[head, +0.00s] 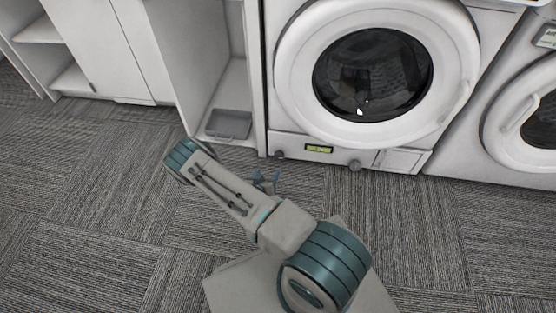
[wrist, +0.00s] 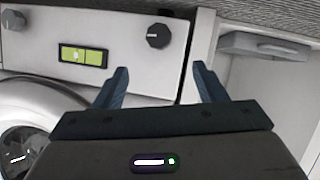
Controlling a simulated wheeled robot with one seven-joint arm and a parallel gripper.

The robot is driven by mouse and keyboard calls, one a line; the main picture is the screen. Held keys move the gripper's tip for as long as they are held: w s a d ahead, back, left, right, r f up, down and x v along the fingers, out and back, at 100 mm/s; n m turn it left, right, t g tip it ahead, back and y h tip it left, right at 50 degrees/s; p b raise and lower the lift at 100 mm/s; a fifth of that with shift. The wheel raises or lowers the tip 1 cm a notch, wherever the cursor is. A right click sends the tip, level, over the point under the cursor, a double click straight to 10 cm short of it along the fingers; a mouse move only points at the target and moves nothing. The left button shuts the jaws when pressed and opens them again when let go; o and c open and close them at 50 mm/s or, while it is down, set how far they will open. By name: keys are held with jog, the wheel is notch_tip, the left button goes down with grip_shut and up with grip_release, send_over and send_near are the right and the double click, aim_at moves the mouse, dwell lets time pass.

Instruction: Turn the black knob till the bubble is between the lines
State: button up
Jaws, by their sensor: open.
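The black knob (wrist: 158,35) is on the lower front panel of the washer, at the upper middle of the wrist view. In the head view the black knob (head: 280,155) is left of the green level window (head: 319,149). In the wrist view, which shows the panel upside down, the level window (wrist: 83,56) holds a pale bubble left of its middle; its lines are too small to place surely. My gripper (wrist: 160,70) is open and empty, with the knob beyond its fingertips and apart from them. My gripper (head: 265,180) is low before the panel in the head view.
A grey knob (head: 354,164) is on the panel's right, also at the wrist view's left edge (wrist: 13,20). The round washer door (head: 290,60) is above. A grey tray (head: 229,124) lies in the open cabinet at left. Carpet (head: 110,200) is clear at left.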

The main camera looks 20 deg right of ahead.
aim_at(278, 157)
jog(key=b+x, duration=0.5)
jog(key=x, duration=0.7)
jog(key=shift+d+f, duration=0.15)
jog(key=shift+f, duration=0.05)
jog(key=shift+b+x, duration=0.4)
jog(key=shift+x, duration=0.4)
jog(key=shift+r, duration=0.2)
jog(key=c, duration=1)
jog(key=shift+d, duration=0.25)
jog(key=shift+a, duration=0.15)
